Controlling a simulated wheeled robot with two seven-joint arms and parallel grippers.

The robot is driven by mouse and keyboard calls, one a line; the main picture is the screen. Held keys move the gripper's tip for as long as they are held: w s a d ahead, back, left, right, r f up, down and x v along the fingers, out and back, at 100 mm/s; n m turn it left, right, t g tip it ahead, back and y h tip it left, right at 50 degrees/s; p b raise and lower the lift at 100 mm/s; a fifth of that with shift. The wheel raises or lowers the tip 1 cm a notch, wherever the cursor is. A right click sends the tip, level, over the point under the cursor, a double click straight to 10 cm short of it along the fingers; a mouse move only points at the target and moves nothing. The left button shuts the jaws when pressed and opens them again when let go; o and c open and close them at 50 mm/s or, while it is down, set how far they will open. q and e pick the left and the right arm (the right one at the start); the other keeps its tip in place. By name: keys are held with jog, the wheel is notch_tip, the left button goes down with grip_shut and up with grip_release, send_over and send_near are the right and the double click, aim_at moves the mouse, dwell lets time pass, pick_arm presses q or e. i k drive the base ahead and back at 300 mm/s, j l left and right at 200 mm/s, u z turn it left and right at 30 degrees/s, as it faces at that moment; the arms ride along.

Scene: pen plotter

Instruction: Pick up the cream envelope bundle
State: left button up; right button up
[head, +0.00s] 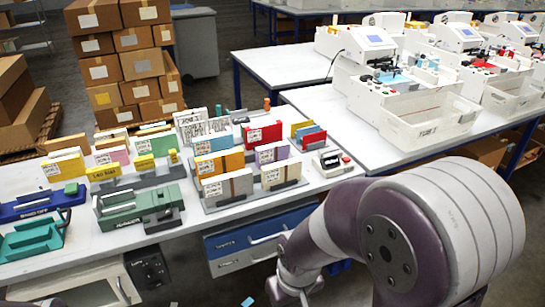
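Several envelope bundles stand upright in racks on the white table (320,190). A cream bundle (285,173) with a white label stands in the front right grey rack. Beside it on the left is a tan and cream bundle (228,187). Another pale cream-yellow bundle (64,166) stands at the far left, so I cannot tell for certain which one the task names. My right arm fills the lower right and reaches down in front of the table, but its gripper is out of the picture. My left gripper is not in view.
A green tool (140,208) and a blue tray (42,203) lie at the table's front left. A small device (333,162) sits right of the racks. Blue drawers (250,240) are below. Plotter machines with a white bin (432,125) stand behind right. Cartons (128,65) are stacked behind.

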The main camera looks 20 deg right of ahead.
aim_at(284, 171)
jog(key=i+l+u, duration=0.15)
jog(key=l, duration=0.2)
jog(key=i+l+u, duration=0.35)
jog(key=l, duration=0.4)
jog(key=i+l+u, duration=0.15)
jog(key=l, duration=0.3)
jog(key=i, duration=0.1)
